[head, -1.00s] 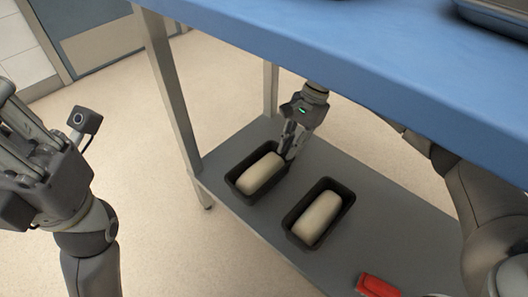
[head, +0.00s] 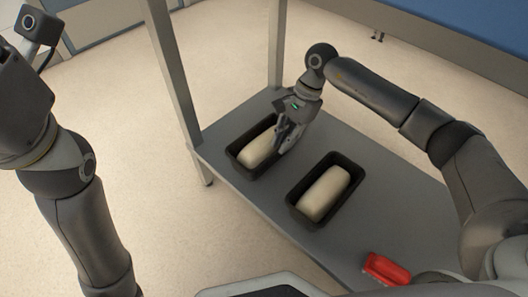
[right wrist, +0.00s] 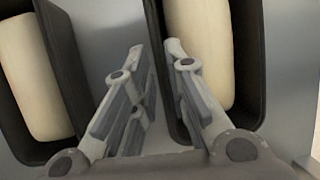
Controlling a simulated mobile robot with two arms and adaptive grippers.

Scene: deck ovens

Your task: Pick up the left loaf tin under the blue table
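The left loaf tin (head: 236,152), black with pale dough in it, stands on the grey shelf. In the right wrist view it is the tin at the right (right wrist: 253,95). My right gripper (head: 280,140) is at its right-hand long side, pointing down. In the right wrist view the fingers (right wrist: 160,52) are close together with the tin's side wall between them, one finger inside and one outside. They look shut on this wall; the contact is partly hidden.
A second black tin (head: 293,212) with dough stands to the right on the same shelf (head: 245,198), close by. A red object (head: 386,268) lies near the front edge. Table legs (head: 172,75) rise beside the left tin. Open floor lies left.

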